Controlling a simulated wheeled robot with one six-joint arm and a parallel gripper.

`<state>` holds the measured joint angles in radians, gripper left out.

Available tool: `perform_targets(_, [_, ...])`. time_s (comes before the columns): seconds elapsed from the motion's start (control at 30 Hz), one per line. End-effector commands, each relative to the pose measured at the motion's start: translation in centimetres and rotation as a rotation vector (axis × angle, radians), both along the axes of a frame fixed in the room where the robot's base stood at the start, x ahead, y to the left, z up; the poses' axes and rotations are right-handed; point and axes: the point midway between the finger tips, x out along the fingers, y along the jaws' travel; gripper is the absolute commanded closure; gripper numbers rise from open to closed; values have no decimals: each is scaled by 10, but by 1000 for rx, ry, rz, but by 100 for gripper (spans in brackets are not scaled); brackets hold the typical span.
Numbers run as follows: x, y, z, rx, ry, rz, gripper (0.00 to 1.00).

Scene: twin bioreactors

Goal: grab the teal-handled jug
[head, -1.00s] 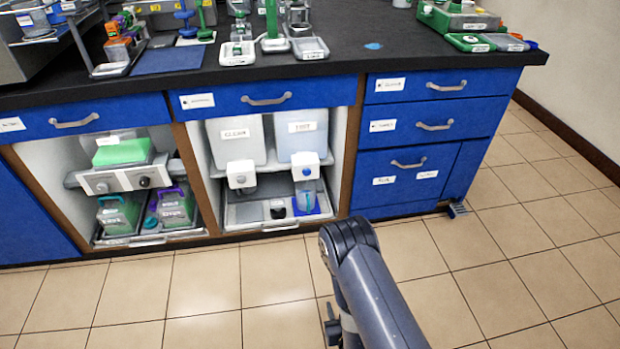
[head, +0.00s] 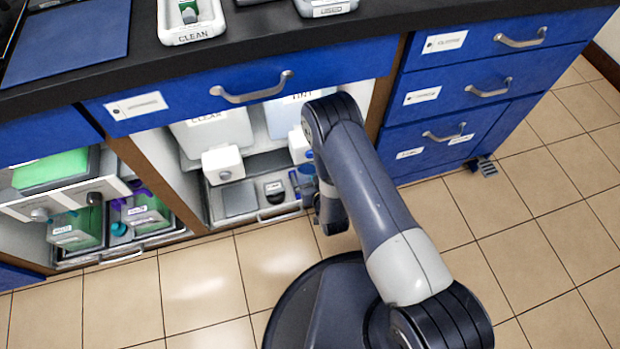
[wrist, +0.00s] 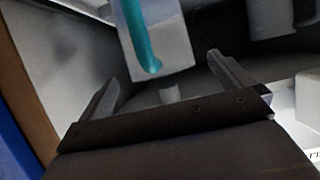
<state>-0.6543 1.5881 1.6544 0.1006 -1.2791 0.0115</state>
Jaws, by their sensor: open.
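In the wrist view, a pale jug with a teal handle (wrist: 143,38) is close ahead at the top, just beyond my fingertips and cut off by the frame edge. My gripper (wrist: 162,69) is open, its two fingers spread apart, with nothing held between them. In the head view, a small bluish vessel, which looks like this jug (head: 307,181), stands at the right of the tray in the middle bay, partly hidden by my arm. My gripper's fingers are hidden in the head view. I cannot tell the exact gap to the jug.
White dispensers (head: 223,164) hang above the tray (head: 215,206) in the middle bay. A dark cup (head: 274,191) stands on that tray.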

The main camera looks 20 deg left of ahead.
Motion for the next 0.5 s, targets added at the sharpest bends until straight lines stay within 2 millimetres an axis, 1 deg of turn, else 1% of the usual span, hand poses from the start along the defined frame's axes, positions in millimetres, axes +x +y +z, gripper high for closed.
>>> perform_targets(0.03, [5,3,-4,1,-2,0,0])
perform_targets(0.1, [9,5,-5,0,0,0,0])
perform_targets(0.37, [10,6,-5,-1,1,0,1])
perform_targets(0.5, [10,6,-5,-1,1,0,12])
